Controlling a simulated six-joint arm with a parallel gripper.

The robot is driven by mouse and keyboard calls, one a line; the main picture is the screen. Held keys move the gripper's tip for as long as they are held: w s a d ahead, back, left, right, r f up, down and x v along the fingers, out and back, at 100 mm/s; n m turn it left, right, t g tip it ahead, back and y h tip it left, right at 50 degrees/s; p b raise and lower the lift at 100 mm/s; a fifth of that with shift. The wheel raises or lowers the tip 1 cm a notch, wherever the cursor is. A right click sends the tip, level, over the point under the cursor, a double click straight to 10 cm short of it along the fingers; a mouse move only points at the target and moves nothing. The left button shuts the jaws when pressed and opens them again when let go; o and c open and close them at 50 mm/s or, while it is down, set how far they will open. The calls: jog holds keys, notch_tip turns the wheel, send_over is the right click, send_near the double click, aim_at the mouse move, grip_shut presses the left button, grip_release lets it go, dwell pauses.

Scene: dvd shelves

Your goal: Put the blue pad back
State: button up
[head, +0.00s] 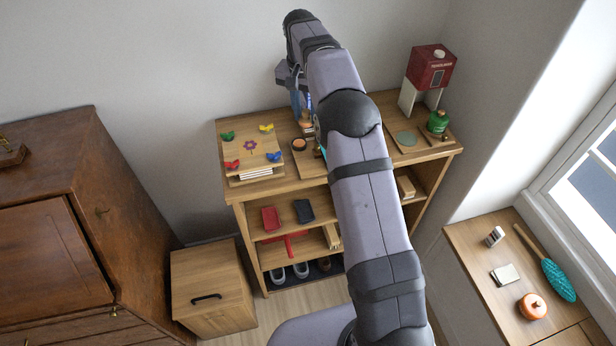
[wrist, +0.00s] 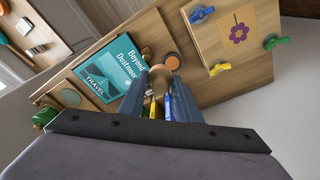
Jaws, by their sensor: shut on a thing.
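In the wrist view, my gripper (wrist: 158,78) points at the shelf top with its blue-grey fingers close together. A small tan, rounded piece (wrist: 158,86) shows between the fingertips, with thin yellow and blue strips behind it. The fingers hide most of what is held, so I cannot tell if it is the blue pad. In the head view, my gripper (head: 304,108) is at the back of the shelf top, partly behind my arm. A dark blue-grey pad-like item (head: 304,211) lies on the middle shelf beside a red one (head: 270,218).
A teal travel book (wrist: 112,76) and an orange-topped round item (wrist: 173,61) lie near my fingers. A board with butterflies (head: 250,148) is left of them. A red-and-white dispenser (head: 428,75) and green jar (head: 437,122) stand right. My arm covers the shelf's middle.

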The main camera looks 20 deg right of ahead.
aim_at(308, 169)
jog(key=shift+s+a+f+m, duration=0.6)
jog(key=shift+s+f, duration=0.25)
jog(key=shift+s, duration=2.45)
jog(key=shift+a+f+p, duration=0.1)
jog(key=shift+f+p, duration=1.15)
jog(key=shift+f, duration=3.75)
jog(key=shift+f, duration=0.1)
jog(key=shift+f, duration=0.15)
jog(key=o, duration=1)
jog(key=r+b, duration=0.1)
jog(key=r, duration=0.3)
jog(key=r+b, duration=0.1)
jog(key=r, duration=0.3)
jog(key=s+a+r+b, duration=0.1)
jog(key=r, duration=0.3)
jog(key=shift+r, duration=0.25)
